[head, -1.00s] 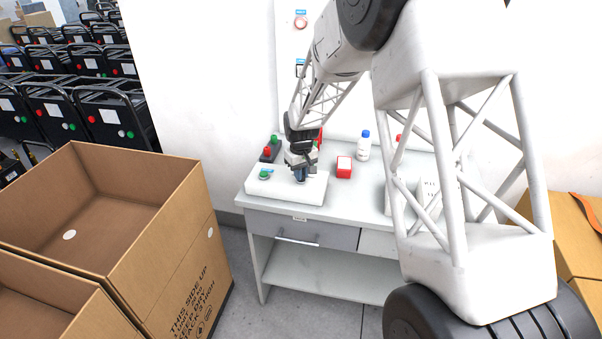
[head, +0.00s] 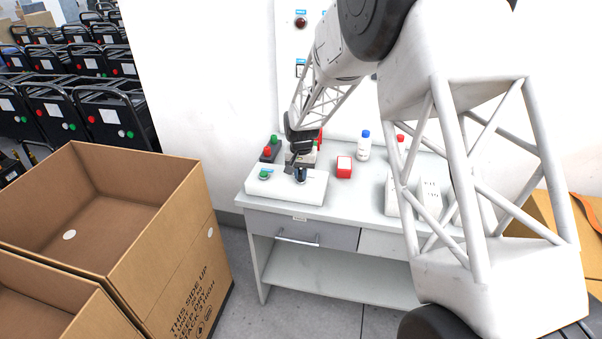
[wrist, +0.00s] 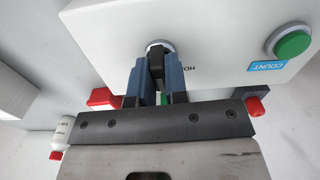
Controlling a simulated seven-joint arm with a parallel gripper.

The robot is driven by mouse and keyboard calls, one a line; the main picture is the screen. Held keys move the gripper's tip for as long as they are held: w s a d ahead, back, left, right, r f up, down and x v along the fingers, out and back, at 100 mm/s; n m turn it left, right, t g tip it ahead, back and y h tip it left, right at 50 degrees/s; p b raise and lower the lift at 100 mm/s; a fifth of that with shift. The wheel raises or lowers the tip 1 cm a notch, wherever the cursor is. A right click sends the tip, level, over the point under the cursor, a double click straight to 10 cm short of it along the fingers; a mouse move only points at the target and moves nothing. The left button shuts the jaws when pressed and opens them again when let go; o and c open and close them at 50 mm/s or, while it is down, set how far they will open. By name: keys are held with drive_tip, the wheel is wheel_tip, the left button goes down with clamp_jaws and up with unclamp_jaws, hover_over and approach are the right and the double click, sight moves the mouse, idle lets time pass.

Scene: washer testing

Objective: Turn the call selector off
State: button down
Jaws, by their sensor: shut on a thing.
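A black selector knob (wrist: 157,65) with a light round collar stands on a white control box (head: 312,190), which sits at the left of the table. My gripper (wrist: 157,82) is shut on this knob, with blue finger pads on either side of it. In the head view, my gripper (head: 300,174) reaches down onto the right half of the box. A label beside the knob is partly hidden by a finger, so its full wording cannot be read. A round lamp (head: 301,22) on the wall panel looks dark red.
A green button (wrist: 292,41) marked COUNT is on the same box. Behind the box are red and green buttons (head: 267,151). A red box (head: 344,167) and a blue-capped bottle (head: 364,147) stand to the right. The table (head: 355,205) is clear in front of them.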

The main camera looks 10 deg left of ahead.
sight(301, 172)
drive_tip(key=shift+m, duration=0.4)
drive_tip(key=c, duration=1.1)
unclamp_jaws()
drive_tip(key=shift+c, duration=0.2)
drive_tip(key=shift+r, duration=0.15)
drive_tip(key=shift+r, duration=3.8)
